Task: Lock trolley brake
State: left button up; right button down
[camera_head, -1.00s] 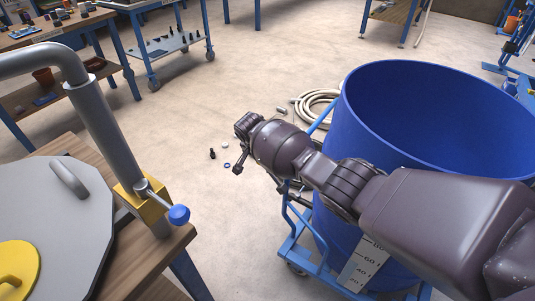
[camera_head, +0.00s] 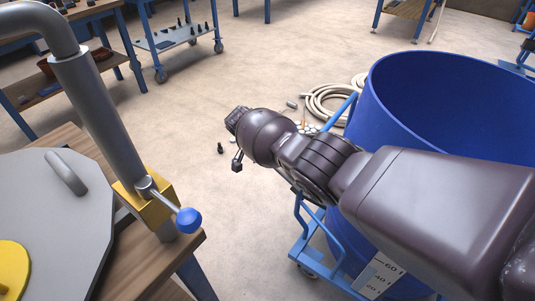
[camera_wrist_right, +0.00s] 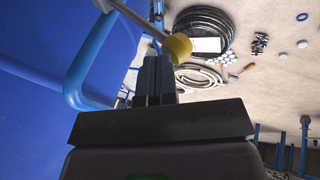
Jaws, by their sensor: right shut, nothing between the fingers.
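The blue trolley (camera_head: 340,278) stands at the right with the big blue drum (camera_head: 372,105) on it. In the right wrist view, a metal lever with a yellow knob (camera_wrist_right: 178,47) shows beside the trolley's blue tube rail (camera_wrist_right: 80,75). My right gripper (camera_wrist_right: 154,62) is shut and empty, with its fingertips close beside the knob; I cannot tell whether they touch. In the head view my right arm reaches across the drum and hides part of the trolley; the lever is not visible there. My left gripper is not in view.
A wooden table (camera_head: 190,243) at the left carries a grey lid, a post and a yellow clamp with a blue-knobbed lever (camera_head: 188,220). A coiled hose (camera_head: 325,104) and small parts lie on the floor behind the trolley. The floor between table and trolley is mostly clear.

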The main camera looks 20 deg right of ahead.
jog(key=shift+w+a+f+b, duration=0.25)
jog(key=shift+f+b, duration=0.25)
jog(key=shift+f, duration=0.25)
jog(key=shift+w+a+f+b, duration=0.25)
jog(key=shift+f+b, duration=0.2)
jog(key=shift+f, duration=0.35)
jog(key=shift+w+a+f+b, duration=0.25)
jog(key=shift+f+b, duration=0.25)
jog(key=shift+f, duration=0.25)
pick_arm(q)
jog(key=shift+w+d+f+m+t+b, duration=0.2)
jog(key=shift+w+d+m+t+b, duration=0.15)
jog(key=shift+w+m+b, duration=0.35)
pick_arm(e)
jog(key=shift+w+a+f, duration=0.15)
jog(key=shift+w+f, duration=0.25)
jog(key=shift+f, duration=0.35)
